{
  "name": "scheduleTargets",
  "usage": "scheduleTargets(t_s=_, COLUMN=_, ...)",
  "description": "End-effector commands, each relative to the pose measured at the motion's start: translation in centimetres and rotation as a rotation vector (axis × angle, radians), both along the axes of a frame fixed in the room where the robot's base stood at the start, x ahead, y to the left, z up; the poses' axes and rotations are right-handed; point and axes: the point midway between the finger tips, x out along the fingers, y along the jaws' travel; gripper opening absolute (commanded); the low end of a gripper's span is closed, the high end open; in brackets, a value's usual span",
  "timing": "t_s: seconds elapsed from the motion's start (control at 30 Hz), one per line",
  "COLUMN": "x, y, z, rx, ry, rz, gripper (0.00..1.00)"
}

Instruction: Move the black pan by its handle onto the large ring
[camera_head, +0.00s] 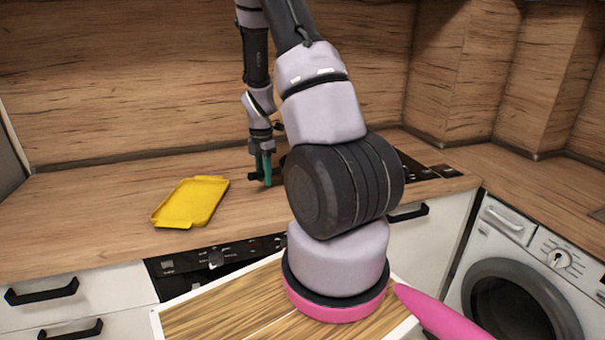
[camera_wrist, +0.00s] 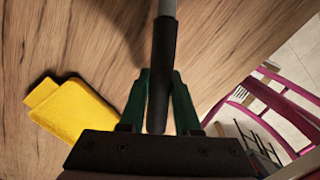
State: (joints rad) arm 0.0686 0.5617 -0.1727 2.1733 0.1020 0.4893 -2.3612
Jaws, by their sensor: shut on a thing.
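The black handle (camera_wrist: 163,60) of the pan runs up the wrist view between the two green fingers, with a grey section at its upper end. My gripper (camera_wrist: 161,78) is shut on this handle. In the head view my gripper (camera_head: 264,172) is over the back part of the counter, and the dark end of the handle (camera_head: 255,176) shows beside its fingers. The pan's body is out of the wrist view and hidden behind my arm in the head view. The black hob (camera_head: 420,171) shows only at its right part; the large ring is hidden behind my arm.
A yellow tray (camera_head: 192,202) lies on the wooden counter left of my gripper, and also shows in the wrist view (camera_wrist: 78,112). The wooden splashback (camera_head: 130,80) stands behind. A washing machine (camera_head: 525,270) is at right. The counter's far left is clear.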

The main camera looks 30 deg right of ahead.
Motion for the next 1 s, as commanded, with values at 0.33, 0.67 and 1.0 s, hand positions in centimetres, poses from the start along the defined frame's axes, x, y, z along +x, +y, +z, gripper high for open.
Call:
scheduleTargets(t_s=0.33, x=0.1, y=0.0, z=1.7, rx=-0.001, ry=-0.003, rz=0.001, gripper=0.0)
scheduleTargets(t_s=0.67, x=0.1, y=0.0, z=3.1, rx=-0.001, ry=-0.003, rz=0.001, gripper=0.0)
scheduleTargets(t_s=1.0, x=0.1, y=0.0, z=3.5, rx=-0.001, ry=-0.002, rz=0.0, gripper=0.0)
